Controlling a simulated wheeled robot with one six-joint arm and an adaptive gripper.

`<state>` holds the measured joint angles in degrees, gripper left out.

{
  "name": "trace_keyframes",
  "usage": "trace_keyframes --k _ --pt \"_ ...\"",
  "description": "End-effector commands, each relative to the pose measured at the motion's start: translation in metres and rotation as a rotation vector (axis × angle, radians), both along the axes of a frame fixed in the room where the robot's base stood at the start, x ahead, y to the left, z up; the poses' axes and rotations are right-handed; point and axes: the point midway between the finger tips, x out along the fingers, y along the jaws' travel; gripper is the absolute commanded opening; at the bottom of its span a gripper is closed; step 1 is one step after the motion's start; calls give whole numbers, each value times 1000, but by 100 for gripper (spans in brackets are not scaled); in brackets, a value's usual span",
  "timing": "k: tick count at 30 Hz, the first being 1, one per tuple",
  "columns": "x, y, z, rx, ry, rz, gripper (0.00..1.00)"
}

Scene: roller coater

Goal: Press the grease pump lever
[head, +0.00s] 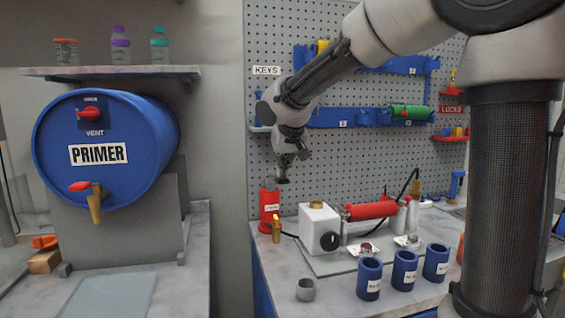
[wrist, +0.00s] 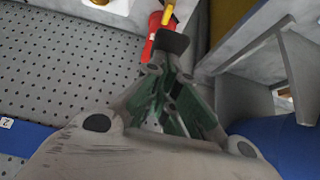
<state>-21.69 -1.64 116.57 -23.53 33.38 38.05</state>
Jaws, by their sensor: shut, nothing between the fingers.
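A red upright unit (head: 269,206) with a small white label stands at the left back of the bench; I take it for the grease pump. A yellow handle-like part (head: 277,229) shows at its lower front. In the wrist view the red unit (wrist: 152,38) and the yellow part (wrist: 168,14) lie just beyond my fingertips and are partly covered by them. My gripper (head: 283,180) is shut and empty, pointing down a little above the red unit. It also shows in the wrist view (wrist: 172,42). I cannot tell whether it touches the unit.
A white box (head: 319,228) with a gold cap and a red roller (head: 371,210) stand right of the unit. The pegboard (head: 265,150) is close behind. A blue drum (head: 100,180) is at left.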

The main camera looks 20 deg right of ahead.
Motion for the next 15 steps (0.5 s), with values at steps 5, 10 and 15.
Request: trace_keyframes --k 5,10,15 --pt "0 0 -1 0 0 0 0" --pt "-9 0 -26 -2 4 1 0" --pt "-15 -1 -59 -3 4 0 0"
